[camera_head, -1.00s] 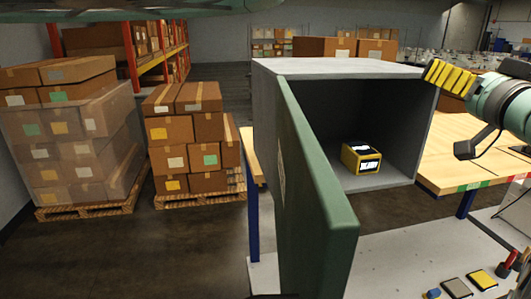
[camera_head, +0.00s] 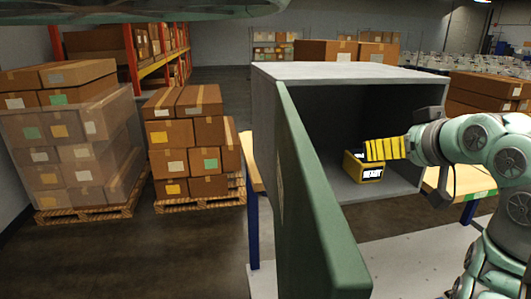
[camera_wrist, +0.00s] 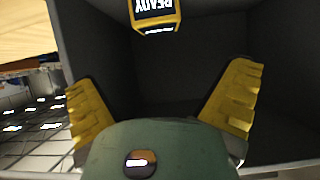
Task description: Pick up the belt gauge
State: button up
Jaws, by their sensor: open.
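The belt gauge, which I take to be the small yellow and black box (camera_head: 369,174) with a display reading READY, sits on the floor of the open grey cabinet (camera_head: 340,70). My gripper (camera_head: 370,150), with ribbed yellow fingers, reaches in from the right, and its fingers overlap the top right of the box in the head view. In the wrist view the gauge (camera_wrist: 155,14) is at the top edge, partly cut off, beyond the spread fingers (camera_wrist: 162,78). The fingers are open with nothing between them, and I see no clear contact.
The green cabinet door (camera_head: 318,205) stands open toward me, left of the opening. The cabinet's walls and roof bound the space around the gauge. A wooden bench (camera_head: 450,182) is at the right. Boxes on pallets (camera_head: 195,205) stand at the left.

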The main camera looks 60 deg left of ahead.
aim_at(363, 155)
jog(key=x, duration=0.6)
jog(key=shift+s+f, duration=0.1)
jog(key=shift+f, duration=0.05)
jog(key=p+x, duration=0.2)
jog(key=p, duration=0.1)
jog(key=shift+a+f, duration=0.1)
jog(key=shift+f+p+x, duration=0.25)
jog(key=shift+p+x, duration=1)
jog(key=shift+x, duration=0.3)
jog(key=shift+d, duration=0.25)
jog(key=c, duration=1.3)
jog(key=shift+c, duration=0.2)
